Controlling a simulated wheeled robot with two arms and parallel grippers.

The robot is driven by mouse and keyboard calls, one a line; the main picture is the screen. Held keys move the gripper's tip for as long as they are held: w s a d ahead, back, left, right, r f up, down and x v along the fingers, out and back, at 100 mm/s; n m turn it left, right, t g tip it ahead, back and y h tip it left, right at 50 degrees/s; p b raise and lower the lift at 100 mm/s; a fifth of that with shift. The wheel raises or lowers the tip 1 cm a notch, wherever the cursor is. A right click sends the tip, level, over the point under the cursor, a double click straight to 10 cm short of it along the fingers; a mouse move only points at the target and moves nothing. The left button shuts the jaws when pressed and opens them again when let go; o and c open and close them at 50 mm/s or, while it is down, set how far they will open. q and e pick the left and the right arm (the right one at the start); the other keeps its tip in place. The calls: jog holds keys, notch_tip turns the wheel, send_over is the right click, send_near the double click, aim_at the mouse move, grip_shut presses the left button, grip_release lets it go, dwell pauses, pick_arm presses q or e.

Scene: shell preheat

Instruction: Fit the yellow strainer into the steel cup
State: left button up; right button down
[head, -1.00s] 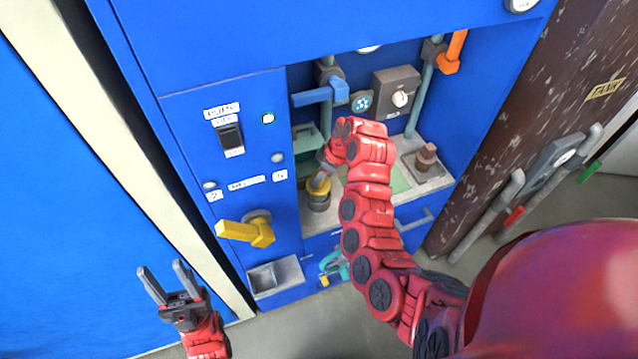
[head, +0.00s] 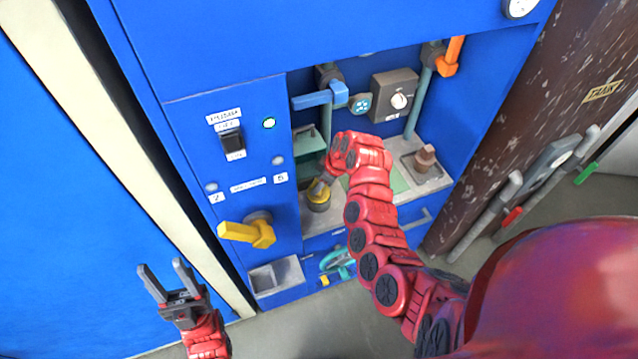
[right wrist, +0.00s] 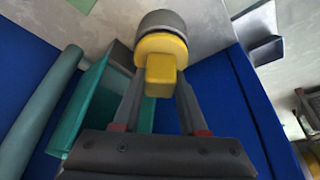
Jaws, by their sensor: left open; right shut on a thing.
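The yellow strainer (head: 319,191) is at the mouth of the steel cup (head: 318,205) on the counter in the blue cabinet. In the right wrist view the strainer's yellow block-shaped grip (right wrist: 160,76) is between my fingers, and its round yellow rim (right wrist: 160,45) lies against the grey cup (right wrist: 160,20). I cannot tell how deep the strainer sits. My right gripper (head: 323,181) is shut on the strainer and partly hidden by its own arm in the head view. My left gripper (head: 167,279) is open and empty, left of the cabinet.
A blue-handled valve (head: 320,97) and pipes are above the counter. A teal box-like thing (right wrist: 90,100) is close to my right gripper. A yellow lever (head: 247,231) and a grey tray (head: 276,278) project from the cabinet front. A brown fitting (head: 425,157) stands at right.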

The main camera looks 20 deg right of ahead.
jog(key=shift+c, duration=2.2)
grip_release()
jog(key=shift+r+p, duration=0.5)
jog(key=shift+p, duration=0.05)
jog(key=shift+d+b, duration=0.1)
jog(key=shift+b, duration=0.25)
jog(key=b+v, duration=0.2)
jog(key=v, duration=0.4)
notch_tip(320, 180, up, 5)
jog(key=p, duration=0.5)
send_over(326, 194)
jog(key=s+d, duration=0.1)
jog(key=shift+s+d+r, duration=0.1)
jog(key=shift+s+d, duration=0.2)
jog(key=shift+d, duration=0.05)
